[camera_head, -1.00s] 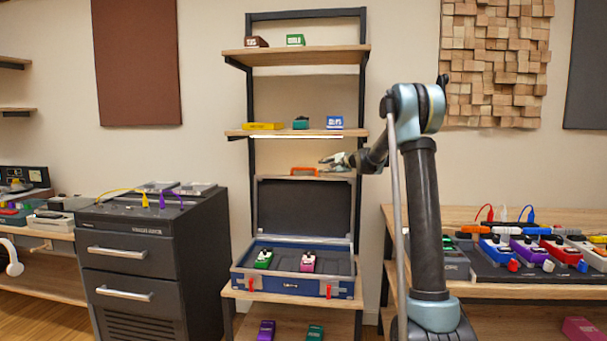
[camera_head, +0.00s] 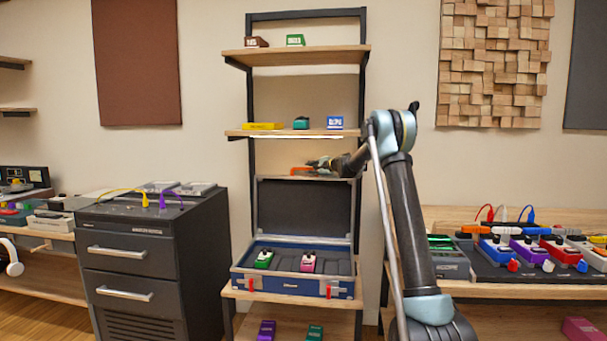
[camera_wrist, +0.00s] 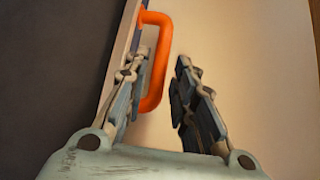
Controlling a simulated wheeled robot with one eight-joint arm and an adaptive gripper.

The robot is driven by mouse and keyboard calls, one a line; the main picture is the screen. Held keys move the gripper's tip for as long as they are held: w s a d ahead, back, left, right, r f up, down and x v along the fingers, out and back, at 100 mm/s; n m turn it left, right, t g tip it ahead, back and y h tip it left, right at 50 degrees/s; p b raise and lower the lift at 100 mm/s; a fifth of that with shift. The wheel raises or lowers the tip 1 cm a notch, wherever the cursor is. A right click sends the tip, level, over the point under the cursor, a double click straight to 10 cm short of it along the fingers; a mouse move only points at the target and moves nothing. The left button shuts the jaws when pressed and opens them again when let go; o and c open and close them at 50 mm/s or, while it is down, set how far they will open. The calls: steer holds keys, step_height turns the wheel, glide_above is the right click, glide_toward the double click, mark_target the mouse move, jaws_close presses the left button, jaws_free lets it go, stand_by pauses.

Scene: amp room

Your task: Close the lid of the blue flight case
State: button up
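The blue flight case (camera_head: 300,285) sits open on a shelf of the rack. Its dark-lined lid (camera_head: 304,208) stands upright at the back, with an orange handle (camera_head: 301,171) on the top edge. My gripper (camera_head: 314,164) is at the lid's top edge, by the handle. In the wrist view my gripper (camera_wrist: 163,60) is open. The orange handle (camera_wrist: 158,85) shows between its fingers, partly hidden by the left finger. The lid's dark lining (camera_wrist: 55,60) fills the left side there. I cannot tell whether a finger touches the handle.
A green pedal (camera_head: 264,259) and a pink pedal (camera_head: 308,263) are in the case. A wooden shelf (camera_head: 270,134) with small boxes is above the lid. A dark drawer cabinet (camera_head: 150,262) stands left, and a pedal-covered bench (camera_head: 490,290) right.

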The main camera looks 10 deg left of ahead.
mark_target(305, 169)
steer(key=shift+x, duration=3.5)
jaws_close()
